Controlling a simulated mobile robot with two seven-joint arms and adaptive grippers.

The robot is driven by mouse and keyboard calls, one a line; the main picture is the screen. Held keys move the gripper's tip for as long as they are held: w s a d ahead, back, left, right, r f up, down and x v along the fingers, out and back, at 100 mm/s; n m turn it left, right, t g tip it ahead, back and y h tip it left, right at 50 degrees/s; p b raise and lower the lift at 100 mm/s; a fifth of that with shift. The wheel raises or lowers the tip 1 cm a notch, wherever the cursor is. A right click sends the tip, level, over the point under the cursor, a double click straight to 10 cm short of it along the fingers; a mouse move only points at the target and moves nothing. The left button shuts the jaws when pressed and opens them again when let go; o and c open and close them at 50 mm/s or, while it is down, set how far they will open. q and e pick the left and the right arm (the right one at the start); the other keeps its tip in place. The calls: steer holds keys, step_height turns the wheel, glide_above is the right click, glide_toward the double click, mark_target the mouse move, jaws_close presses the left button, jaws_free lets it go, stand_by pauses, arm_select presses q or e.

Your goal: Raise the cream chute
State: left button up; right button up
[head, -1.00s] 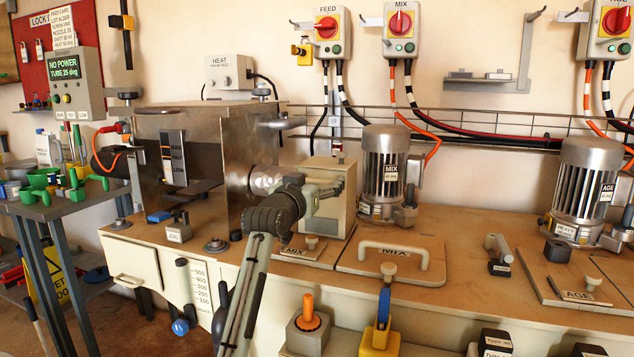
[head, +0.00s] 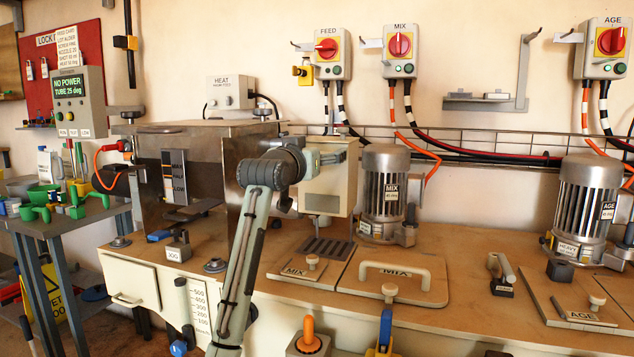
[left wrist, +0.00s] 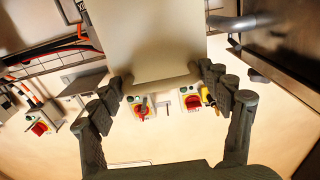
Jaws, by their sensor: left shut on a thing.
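The cream chute (head: 326,190) is a box-shaped hood standing clear above the wooden counter, right of the steel cabinet. A dark slotted grate (head: 326,247) shows below it. My left gripper (head: 328,157) is at the chute's upper front and is shut on it. In the left wrist view, the chute (left wrist: 155,35) fills the top middle, and the two dark fingers of my left gripper (left wrist: 166,86) press on either side of its lower end. The exact contact points are partly hidden. My right gripper is in neither current view.
The steel cabinet (head: 200,165) stands close on the left. The MIX motor (head: 385,190) stands close on the right. MIX lids (head: 395,272) with handles lie on the counter in front. A wire rail (head: 470,143) and cables run along the wall behind.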

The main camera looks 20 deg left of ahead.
arm_select(q)
step_height(320, 180, up, 6)
steer(key=shift+r, duration=0.25)
steer(key=shift+f, duration=0.1)
steer(key=o, duration=1.4)
steer(key=shift+d, duration=0.1)
steer(key=shift+f, duration=0.1)
steer(key=s, duration=1.2)
steer(key=shift+a, duration=0.25)
